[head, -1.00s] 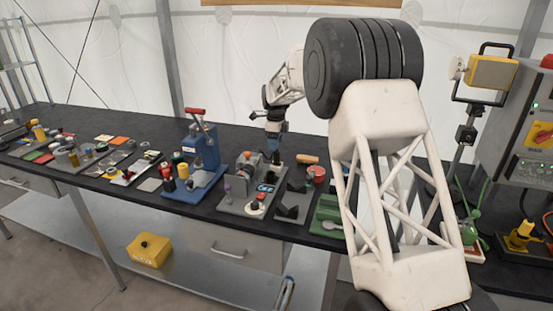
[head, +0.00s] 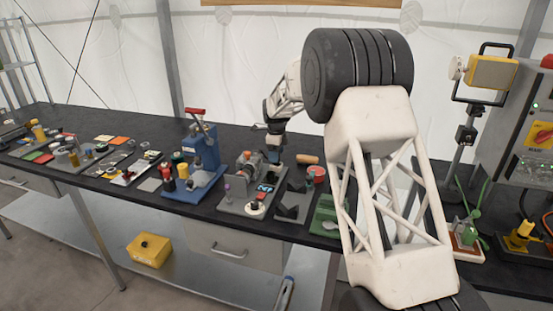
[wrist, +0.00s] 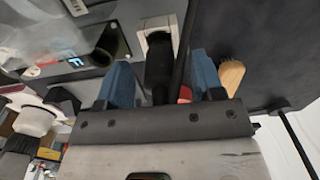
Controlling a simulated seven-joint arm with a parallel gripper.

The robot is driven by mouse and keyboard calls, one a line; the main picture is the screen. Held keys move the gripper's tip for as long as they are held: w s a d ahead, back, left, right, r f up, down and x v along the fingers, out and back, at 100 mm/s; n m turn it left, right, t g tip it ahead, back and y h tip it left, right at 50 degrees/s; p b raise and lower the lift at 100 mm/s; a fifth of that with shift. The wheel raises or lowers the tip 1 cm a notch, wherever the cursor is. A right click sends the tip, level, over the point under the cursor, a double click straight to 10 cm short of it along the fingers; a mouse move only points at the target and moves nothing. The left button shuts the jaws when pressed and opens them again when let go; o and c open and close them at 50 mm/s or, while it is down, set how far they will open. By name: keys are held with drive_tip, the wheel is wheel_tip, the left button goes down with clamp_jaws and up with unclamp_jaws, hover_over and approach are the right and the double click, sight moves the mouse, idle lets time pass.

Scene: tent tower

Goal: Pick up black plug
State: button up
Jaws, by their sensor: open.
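In the wrist view, a black plug (wrist: 158,70) lies between the two blue fingers of my gripper (wrist: 162,78). Its far end meets a white socket-like housing (wrist: 157,30). The fingers are apart, with a visible gap on the left side of the plug and a dark strip, perhaps a cable, on the right. In the head view, my gripper (head: 274,150) is low over the back of a grey fixture board (head: 236,206). The plug cannot be made out there, behind the gripper and fixture parts.
A wooden-handled tool (head: 307,159) and a red cup-like part (head: 316,174) lie just right of the gripper. A blue press (head: 205,155) stands to the left. The black bench top (head: 240,135) is clear behind the press. My arm covers part of the right side.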

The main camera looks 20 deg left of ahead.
idle(0.3)
drive_tip(key=c, duration=1)
drive_tip(key=shift+r, duration=0.15)
drive_tip(key=shift+r, duration=1.75)
drive_tip(key=shift+s+d, duration=0.35)
drive_tip(key=shift+s, duration=0.25)
drive_tip(key=s+d, duration=0.2)
drive_tip(key=s, duration=0.2)
drive_tip(key=s+d, duration=0.2)
drive_tip(key=s, duration=0.2)
drive_tip(key=s+d+r, duration=0.1)
drive_tip(key=s+d, duration=0.1)
drive_tip(key=s, duration=0.3)
drive_tip(key=shift+d+r, duration=0.1)
drive_tip(key=shift+d, duration=0.3)
